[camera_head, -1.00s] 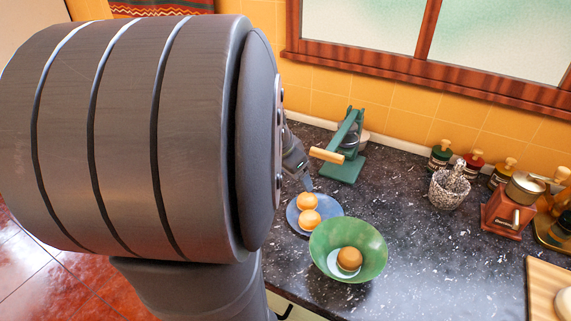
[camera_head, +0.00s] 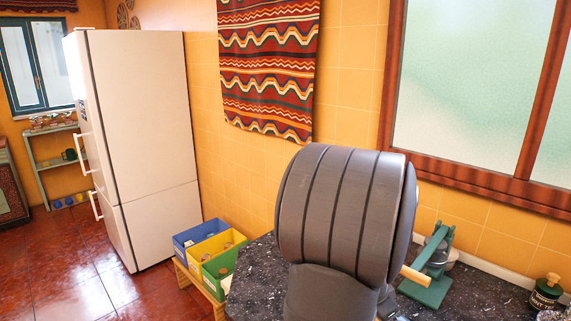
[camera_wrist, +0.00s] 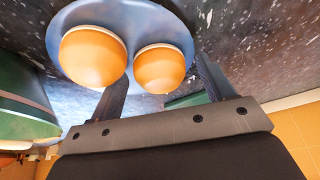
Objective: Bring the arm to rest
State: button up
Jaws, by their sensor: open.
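In the wrist view my gripper (camera_wrist: 161,74) is open, with its two dark fingers apart and nothing held between them. Close by are two round orange items (camera_wrist: 92,56) (camera_wrist: 159,69), side by side on a blue plate (camera_wrist: 120,13). The fingertips are near these items; I cannot tell whether they touch. In the head view my thick grey arm fills the lower middle and hides most of the gripper end. The plate is out of that view.
A green bowl (camera_wrist: 22,105) is at the wrist view's left edge. In the head view, a green press with a wooden handle (camera_head: 430,270) stands right of my arm on the dark counter (camera_head: 255,283). Colored boxes (camera_head: 210,252) and a white fridge (camera_head: 150,140) are at left.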

jog(key=r, duration=0.4)
jog(key=shift+w+a, duration=0.1)
jog(key=shift+a, duration=0.25)
jog(key=shift+a+r, duration=0.2)
jog(key=shift+a, duration=0.2)
jog(key=shift+d, duration=0.1)
